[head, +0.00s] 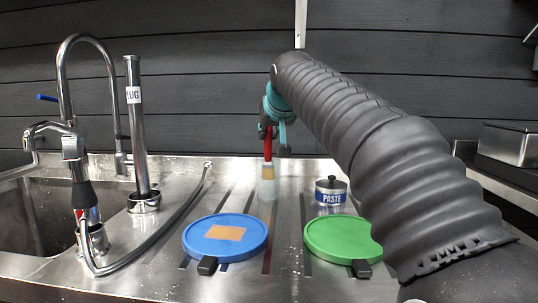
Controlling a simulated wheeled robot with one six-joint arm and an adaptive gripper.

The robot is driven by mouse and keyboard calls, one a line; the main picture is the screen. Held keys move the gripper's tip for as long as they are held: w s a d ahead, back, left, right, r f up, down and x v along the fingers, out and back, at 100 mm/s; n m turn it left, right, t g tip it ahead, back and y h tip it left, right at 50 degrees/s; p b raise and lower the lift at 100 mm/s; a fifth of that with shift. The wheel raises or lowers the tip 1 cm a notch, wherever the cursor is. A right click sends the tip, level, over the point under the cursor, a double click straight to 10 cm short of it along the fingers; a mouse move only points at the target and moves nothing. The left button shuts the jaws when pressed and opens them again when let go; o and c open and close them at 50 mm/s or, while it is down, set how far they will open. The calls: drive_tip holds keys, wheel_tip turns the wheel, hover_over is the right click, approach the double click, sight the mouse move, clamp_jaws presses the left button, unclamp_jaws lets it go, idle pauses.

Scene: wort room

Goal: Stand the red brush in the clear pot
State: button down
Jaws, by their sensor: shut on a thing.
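My gripper (267,132) is shut on the red brush (268,150) and holds it upright, pale end down. The clear pot (268,192) stands on the steel counter directly below my gripper. The brush's pale lower end overlaps the top of the pot in the head view. I cannot tell whether it is inside the pot or how deep it reaches. My arm comes in from the right and hides part of the counter behind it.
A blue round lid (197,240) and a green round lid (325,240) lie in front of the pot. A PASTE tin (331,192) stands to its right. A sink (48,215), faucet (70,150) and hose (160,247) are at left. A metal box (508,145) sits far right.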

sight(269, 147)
drive_tip(key=shift+f+b, duration=0.6)
drive_tip(key=shift+f, duration=1.5)
drive_tip(key=shift+f, duration=0.2)
drive_tip(key=c, duration=1.1)
unclamp_jaws()
drive_tip(key=shift+r, duration=0.1)
drive_tip(key=shift+r, duration=0.2)
drive_tip(key=v, duration=1.2)
drive_tip(key=shift+f, duration=0.1)
